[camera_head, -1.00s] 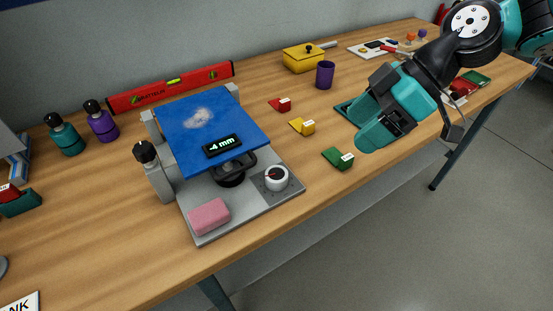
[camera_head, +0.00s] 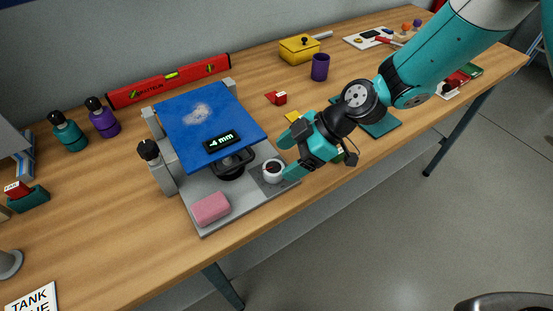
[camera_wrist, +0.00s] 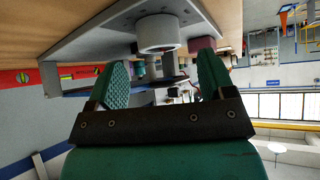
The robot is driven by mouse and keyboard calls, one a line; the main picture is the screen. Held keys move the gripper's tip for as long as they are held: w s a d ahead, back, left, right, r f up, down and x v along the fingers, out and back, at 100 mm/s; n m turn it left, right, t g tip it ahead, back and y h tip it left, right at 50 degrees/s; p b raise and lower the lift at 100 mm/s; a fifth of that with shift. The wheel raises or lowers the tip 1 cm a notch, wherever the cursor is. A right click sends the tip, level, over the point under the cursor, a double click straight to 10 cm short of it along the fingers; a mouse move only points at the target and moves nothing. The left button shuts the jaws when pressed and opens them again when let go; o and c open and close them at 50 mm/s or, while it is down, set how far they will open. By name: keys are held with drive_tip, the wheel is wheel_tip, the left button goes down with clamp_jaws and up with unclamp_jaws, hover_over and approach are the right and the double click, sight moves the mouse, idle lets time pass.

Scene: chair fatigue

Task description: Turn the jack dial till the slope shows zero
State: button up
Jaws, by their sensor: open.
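The jack dial (camera_head: 272,171) is a white round knob with a dark and red mark on top, on the grey base plate (camera_head: 233,203) at its right end. The blue tilting plate (camera_head: 195,117) carries a display (camera_head: 222,141) that reads -4 mm. My gripper (camera_head: 285,158) is open and empty, its fingers close to the dial on the right. In the wrist view the dial (camera_wrist: 158,36) appears beyond and between the two open fingers (camera_wrist: 165,80). I cannot tell whether a finger touches it.
A pink block (camera_head: 211,208) sits on the base plate's front. A yellow wedge (camera_head: 293,117) and a red wedge (camera_head: 277,98) lie behind my gripper. A red spirit level (camera_head: 170,81) stands at the back. The table's front edge runs close by.

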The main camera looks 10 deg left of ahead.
sight(275, 167)
drive_tip(key=shift+x, duration=1.95)
drive_tip(key=c, duration=0.9)
drive_tip(key=shift+c, duration=0.2)
